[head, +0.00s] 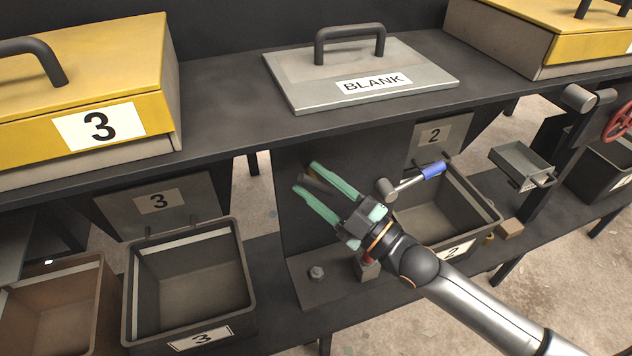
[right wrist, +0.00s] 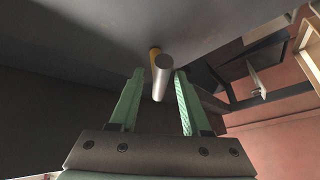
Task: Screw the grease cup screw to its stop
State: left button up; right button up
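A grey cylinder with a brass-coloured collar, which looks like the grease cup screw (right wrist: 161,80), points out from a dark surface in the right wrist view. In the head view a dark stub between the fingers (head: 318,184) seems to be the same part. My right gripper (head: 306,177) has its green fingers on either side of it. In the right wrist view the gripper (right wrist: 160,72) is open, with a gap visible between each finger and the cylinder. I cannot tell how deep the screw sits. My left gripper is not in view.
Bin 3 (head: 240,270) and bin 2 (head: 480,205) stand on the lower shelf. The upper shelf carries the BLANK cover (head: 425,85) and a yellow box 3 (head: 30,140).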

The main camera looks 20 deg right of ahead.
grip_shut()
jog(key=shift+f+m, duration=0.1)
jog(key=shift+m, duration=0.2)
dwell(0.3)
jog(key=m+t+h+b, duration=0.1)
jog(key=m+t, duration=0.1)
jog(key=m, duration=0.2)
jog(key=shift+t+b, duration=0.35)
jog(key=shift+t, duration=0.05)
jog(key=m+t+h, duration=0.1)
jog(key=m, duration=0.2)
jog(key=m+t+h, duration=0.1)
jog(key=m+h, duration=0.1)
jog(key=m, duration=0.1)
jog(key=m+t+h, duration=0.1)
jog(key=m, duration=0.1)
jog(key=shift+d+m+t+h+b, duration=0.1)
jog(key=shift+m+t+h+b, duration=0.2)
jog(key=shift+m+h+b, duration=0.1)
jog(key=shift+m, duration=0.3)
jog(key=shift+o, duration=0.5)
grip_release()
jog(key=shift+s, duration=0.1)
